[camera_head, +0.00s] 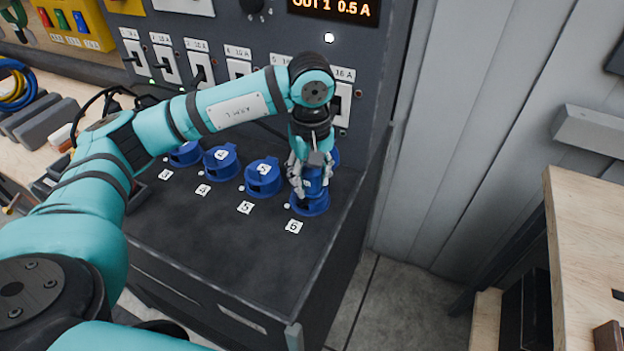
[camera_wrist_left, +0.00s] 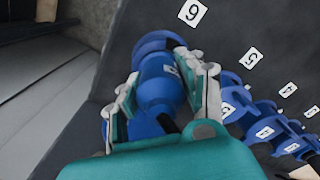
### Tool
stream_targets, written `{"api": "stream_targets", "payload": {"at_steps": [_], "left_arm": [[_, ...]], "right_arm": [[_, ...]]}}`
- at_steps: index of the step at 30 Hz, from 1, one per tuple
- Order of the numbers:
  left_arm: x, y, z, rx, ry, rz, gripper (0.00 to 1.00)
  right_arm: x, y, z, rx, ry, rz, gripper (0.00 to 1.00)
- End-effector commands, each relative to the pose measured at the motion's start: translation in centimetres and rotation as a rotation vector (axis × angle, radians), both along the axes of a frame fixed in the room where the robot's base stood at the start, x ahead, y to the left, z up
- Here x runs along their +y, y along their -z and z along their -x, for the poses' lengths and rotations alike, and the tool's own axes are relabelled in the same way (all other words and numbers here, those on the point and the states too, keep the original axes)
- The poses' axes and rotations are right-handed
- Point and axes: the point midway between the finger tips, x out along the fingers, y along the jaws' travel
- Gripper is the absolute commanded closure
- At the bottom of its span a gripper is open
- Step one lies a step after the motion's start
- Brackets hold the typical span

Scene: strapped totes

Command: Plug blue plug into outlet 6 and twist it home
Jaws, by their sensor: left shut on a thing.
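The blue plug (camera_head: 316,176) is upright at the outlet labelled 6, between the fingers of my left gripper (camera_head: 312,172). In the left wrist view the left gripper (camera_wrist_left: 162,98) is shut on the plug (camera_wrist_left: 157,84), with a finger on each side of it. Outlet 6 (camera_head: 310,205) is a round blue socket directly below the plug. In the left wrist view its rim (camera_wrist_left: 150,44) shows beyond the plug's end. The plug's pins are hidden, so I cannot tell how deep it sits or how far it is turned. My right gripper is not in view.
More blue outlets with hinged lids stand in a row to the left, including outlet 5 (camera_head: 263,178) and outlet 4 (camera_head: 221,162). A panel with breaker switches (camera_head: 200,74) and an amber display (camera_head: 335,8) rises behind. A wooden table (camera_head: 590,230) stands at right.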

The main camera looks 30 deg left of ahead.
Motion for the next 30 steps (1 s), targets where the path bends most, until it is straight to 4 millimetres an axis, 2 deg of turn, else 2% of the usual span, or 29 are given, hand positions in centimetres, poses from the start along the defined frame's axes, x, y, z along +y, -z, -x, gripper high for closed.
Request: {"api": "stream_targets", "payload": {"at_steps": [14, 30], "left_arm": [[0.2, 0.0, -0.1, -0.002, 0.027, -0.005, 1.0], [0.2, 0.2, 0.1, 0.003, 0.191, -0.005, 1.0]], "right_arm": [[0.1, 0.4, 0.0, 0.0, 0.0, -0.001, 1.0], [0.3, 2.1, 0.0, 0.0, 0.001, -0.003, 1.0]]}}
